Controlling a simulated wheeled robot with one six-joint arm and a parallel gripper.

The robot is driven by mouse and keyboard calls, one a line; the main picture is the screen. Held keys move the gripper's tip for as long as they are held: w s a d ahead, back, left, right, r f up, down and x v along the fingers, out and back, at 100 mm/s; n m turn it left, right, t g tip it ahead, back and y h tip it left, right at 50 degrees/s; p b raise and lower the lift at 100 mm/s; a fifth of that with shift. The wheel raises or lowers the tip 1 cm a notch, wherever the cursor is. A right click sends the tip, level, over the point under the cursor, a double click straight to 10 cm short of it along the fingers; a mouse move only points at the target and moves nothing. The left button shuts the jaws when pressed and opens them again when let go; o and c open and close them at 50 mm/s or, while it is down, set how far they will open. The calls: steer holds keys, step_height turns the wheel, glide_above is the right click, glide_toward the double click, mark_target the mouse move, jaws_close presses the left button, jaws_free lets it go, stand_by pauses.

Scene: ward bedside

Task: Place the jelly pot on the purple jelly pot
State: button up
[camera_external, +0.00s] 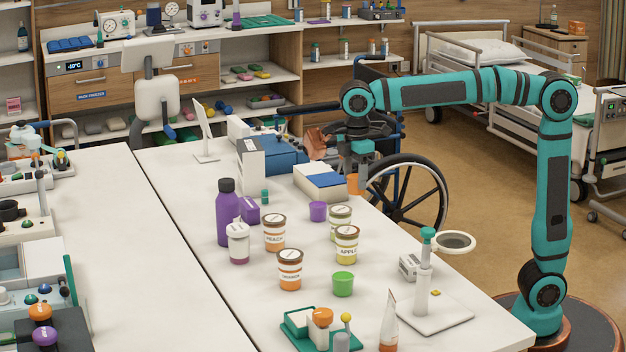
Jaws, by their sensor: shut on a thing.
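My gripper (357,172) is shut on a small orange jelly pot (355,185) and points downward near the table's right edge. The pot's upper part is hidden by the gripper. The pot appears raised, but its exact height above the table is hard to tell. The purple jelly pot (318,211) stands upright on the white table, left of and nearer the camera than my gripper, with nothing on top of it. A green pot (343,284) stands apart, closer to the camera.
Labelled jars (347,245) stand close to the purple pot, with a purple bottle (228,212) further left. A blue-topped box (320,182) sits just left of my gripper. A stand with a ring (424,280) is at the front right. A wheelchair (408,190) is beyond the table edge.

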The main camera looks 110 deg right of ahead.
steer(key=w+d+r, duration=0.1)
steer(key=w+d, duration=0.1)
steer(key=d, duration=0.5)
steer(key=w+d+r, duration=0.1)
steer(key=w+d, duration=0.1)
steer(key=d, duration=0.6)
glide_above(317, 202)
steer(key=shift+n, duration=0.4)
step_height(317, 202, down, 10)
steer(key=shift+r, duration=0.2)
steer(key=shift+f, duration=0.1)
steer(key=o, duration=1)
step_height(317, 202, up, 12)
